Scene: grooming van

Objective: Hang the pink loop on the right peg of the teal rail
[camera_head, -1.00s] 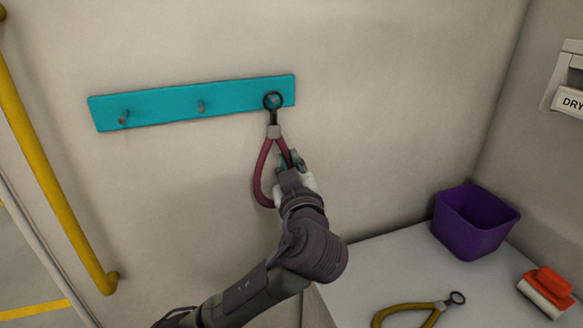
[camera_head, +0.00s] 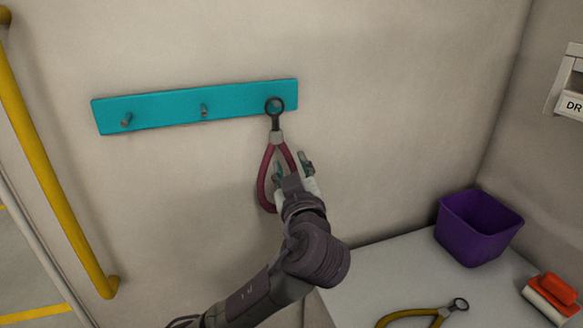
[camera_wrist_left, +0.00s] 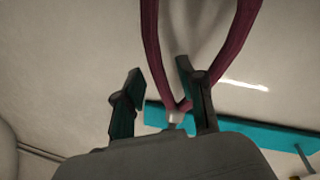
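The teal rail (camera_head: 160,108) is on the wall, with the left peg (camera_head: 126,120) and middle peg (camera_head: 203,111) bare. The pink loop (camera_head: 264,180) hangs upright, its dark ring (camera_head: 275,104) at the rail's right end. The right peg is not clearly visible there; I cannot tell surely that the ring is around it. My left gripper (camera_head: 293,166) is open beside the loop's right strand. In the left wrist view its fingers (camera_wrist_left: 160,100) are spread, with the loop (camera_wrist_left: 150,40) close to the right finger; contact is unclear. My right gripper is out of view.
A white counter (camera_head: 380,270) at lower right holds a purple bin (camera_head: 477,228), a yellow loop (camera_head: 405,316) with a dark ring, and an orange-and-white brush (camera_head: 552,293). A yellow grab bar (camera_head: 45,165) runs down the left wall. The wall right of the rail is clear.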

